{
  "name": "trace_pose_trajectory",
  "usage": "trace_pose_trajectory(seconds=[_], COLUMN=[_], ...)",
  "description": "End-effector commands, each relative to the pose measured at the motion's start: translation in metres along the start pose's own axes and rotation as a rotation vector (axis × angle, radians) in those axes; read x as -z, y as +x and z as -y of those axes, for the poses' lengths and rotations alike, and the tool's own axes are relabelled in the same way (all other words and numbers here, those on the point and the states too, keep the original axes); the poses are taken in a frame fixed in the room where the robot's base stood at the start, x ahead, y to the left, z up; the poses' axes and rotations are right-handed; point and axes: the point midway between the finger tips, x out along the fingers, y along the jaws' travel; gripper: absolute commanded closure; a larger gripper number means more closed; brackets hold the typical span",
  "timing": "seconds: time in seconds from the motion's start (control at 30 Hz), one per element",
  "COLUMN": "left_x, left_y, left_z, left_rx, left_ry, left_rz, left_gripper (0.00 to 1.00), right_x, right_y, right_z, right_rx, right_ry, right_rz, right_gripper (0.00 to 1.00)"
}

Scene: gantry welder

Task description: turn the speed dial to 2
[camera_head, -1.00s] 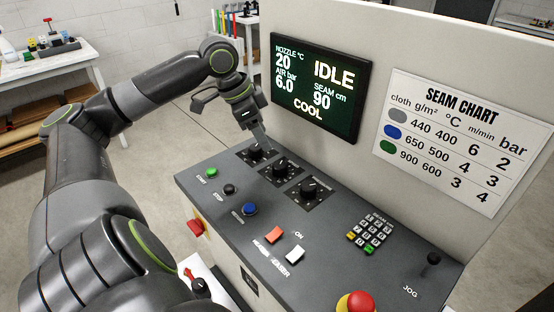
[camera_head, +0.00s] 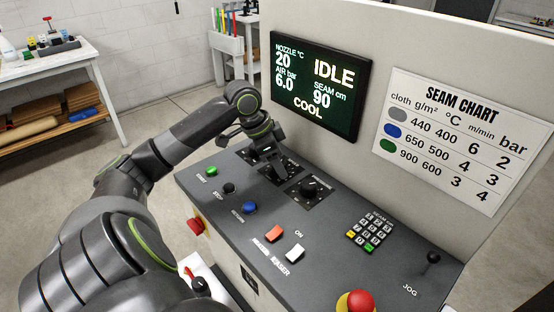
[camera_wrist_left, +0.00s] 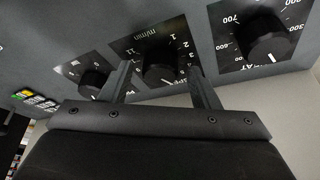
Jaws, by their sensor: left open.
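The speed dial (camera_wrist_left: 160,72) is a black round knob on a dark plate marked m/min, in the middle of the left wrist view. A white mark shows on its lower edge; the number it points to cannot be told. My left gripper (camera_wrist_left: 159,68) is open, with one finger on each side of the speed dial; contact cannot be told. In the head view my left gripper (camera_head: 272,170) is over the middle dial of the row and largely hides it. My right gripper is not in view.
The heat dial (camera_wrist_left: 266,42) is close on one side and the bar dial (camera_wrist_left: 93,82) on the other. The console also has a blue button (camera_head: 250,208), a keypad (camera_head: 370,232) and a red stop button (camera_head: 356,302). The screen (camera_head: 318,88) reads IDLE; a seam chart (camera_head: 455,140) hangs beside it.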

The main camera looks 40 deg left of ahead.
Motion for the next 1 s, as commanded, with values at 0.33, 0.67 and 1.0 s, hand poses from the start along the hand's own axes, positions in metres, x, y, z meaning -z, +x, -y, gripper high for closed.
trace_pose_trajectory(seconds=[0.33, 0.67, 1.0], left_x=[0.0, 0.0, 0.003], left_y=[0.0, -0.001, -0.006], left_z=[0.0, 0.0, -0.002], left_rx=[0.0, 0.002, 0.052], left_ry=[0.0, -0.006, -0.135], left_rz=[0.0, 0.0, 0.0], left_gripper=[0.68, 0.89, 0.89], right_x=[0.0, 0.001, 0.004], right_y=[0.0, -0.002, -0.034], right_z=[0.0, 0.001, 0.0], right_rx=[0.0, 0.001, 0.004], right_ry=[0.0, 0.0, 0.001], right_rz=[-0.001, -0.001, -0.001], right_gripper=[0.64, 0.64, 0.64])
